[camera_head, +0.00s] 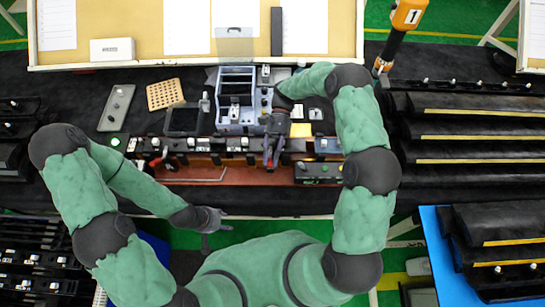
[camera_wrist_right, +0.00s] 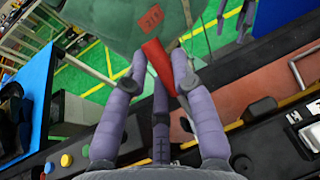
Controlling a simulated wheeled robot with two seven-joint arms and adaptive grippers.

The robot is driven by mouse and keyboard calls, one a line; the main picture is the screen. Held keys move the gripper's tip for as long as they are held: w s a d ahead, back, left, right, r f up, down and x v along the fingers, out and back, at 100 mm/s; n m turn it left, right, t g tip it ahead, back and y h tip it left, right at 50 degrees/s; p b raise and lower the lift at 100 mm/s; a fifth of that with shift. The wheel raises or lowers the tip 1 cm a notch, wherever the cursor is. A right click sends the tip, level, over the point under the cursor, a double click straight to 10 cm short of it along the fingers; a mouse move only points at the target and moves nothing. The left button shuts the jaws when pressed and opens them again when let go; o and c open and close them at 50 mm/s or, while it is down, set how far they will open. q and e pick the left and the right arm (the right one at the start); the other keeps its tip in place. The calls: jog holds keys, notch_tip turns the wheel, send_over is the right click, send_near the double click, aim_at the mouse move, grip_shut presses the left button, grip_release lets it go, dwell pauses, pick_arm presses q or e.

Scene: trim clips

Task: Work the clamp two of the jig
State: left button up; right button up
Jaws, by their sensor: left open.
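The jig (camera_head: 190,170) is a long red-brown base with a row of several small clamps (camera_head: 190,143) along its back edge. I cannot read which clamp is number two. My right gripper (camera_head: 271,160) reaches down over the right-centre part of the jig, hiding what is under it. In the right wrist view its purple-grey fingers (camera_wrist_right: 160,62) point towards my body, with a red handle-like piece (camera_wrist_right: 158,66) between the tips. Whether they grip it is unclear. My left gripper (camera_head: 212,222) is open and empty, in front of the bench's near edge, apart from the jig.
Behind the jig stand a grey-blue bin (camera_head: 236,80), a dark tray (camera_head: 184,119) and a tan perforated block (camera_head: 164,94). Stacked black trim parts (camera_head: 470,130) fill the right. An orange tool (camera_head: 400,25) marked 1 hangs at upper right. A metal bar handle (camera_wrist_right: 300,70) lies near the right gripper.

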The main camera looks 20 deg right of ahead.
jog(key=o, duration=0.3)
jog(key=shift+o, duration=0.2)
jog(key=shift+w, duration=0.1)
jog(key=v, duration=0.7)
jog(key=shift+w+d, duration=0.15)
jog(key=shift+w, duration=0.05)
jog(key=shift+r, duration=0.1)
